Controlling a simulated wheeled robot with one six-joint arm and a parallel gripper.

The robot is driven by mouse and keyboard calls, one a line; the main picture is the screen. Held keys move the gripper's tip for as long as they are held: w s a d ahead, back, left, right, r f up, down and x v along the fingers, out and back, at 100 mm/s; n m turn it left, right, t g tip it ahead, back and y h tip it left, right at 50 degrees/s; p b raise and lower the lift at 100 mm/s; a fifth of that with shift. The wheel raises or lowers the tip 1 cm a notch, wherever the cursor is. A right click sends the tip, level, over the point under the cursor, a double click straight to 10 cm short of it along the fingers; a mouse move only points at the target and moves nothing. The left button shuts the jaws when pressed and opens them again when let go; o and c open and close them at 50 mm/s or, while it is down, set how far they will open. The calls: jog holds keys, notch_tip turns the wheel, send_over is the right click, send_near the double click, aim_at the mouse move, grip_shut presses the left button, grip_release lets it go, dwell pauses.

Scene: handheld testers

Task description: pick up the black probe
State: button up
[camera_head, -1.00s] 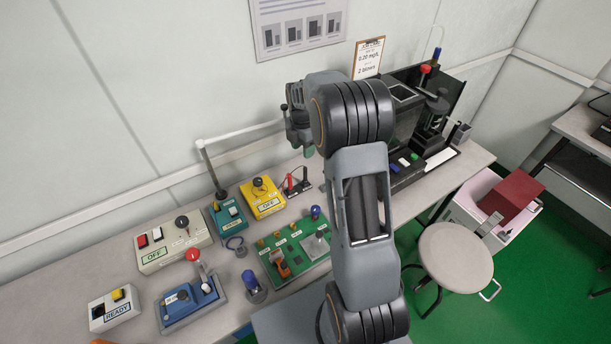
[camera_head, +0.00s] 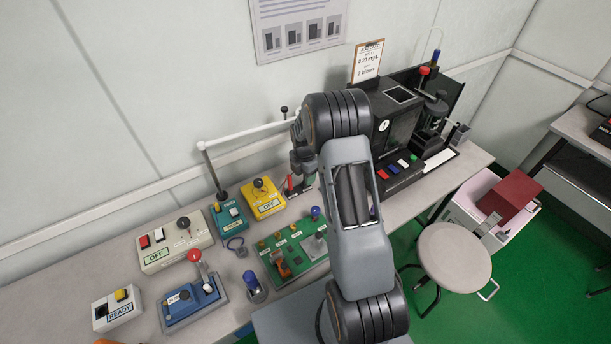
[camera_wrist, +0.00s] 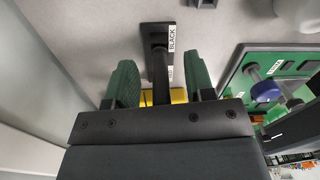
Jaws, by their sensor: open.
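The black probe (camera_wrist: 159,75) stands in its dark holder (camera_wrist: 155,29), which carries a "BLACK" label, in the wrist view. My gripper (camera_wrist: 160,66) is open, with one green finger on each side of the probe; I cannot tell whether either touches it. In the head view my gripper (camera_head: 303,177) points down at the back of the bench, over the probe holder, and hides the black probe there. The red probe (camera_head: 289,183) shows just left of the gripper.
The yellow box (camera_head: 263,199) and teal box (camera_head: 229,217) stand left of the gripper. The green circuit board (camera_head: 297,250) lies in front. The black instrument (camera_head: 400,125) stands to the right. A white pipe (camera_head: 245,134) runs along the wall nearby.

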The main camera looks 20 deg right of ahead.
jog(key=shift+f, duration=0.25)
grip_shut()
dwell(0.3)
jog(key=shift+r, duration=0.1)
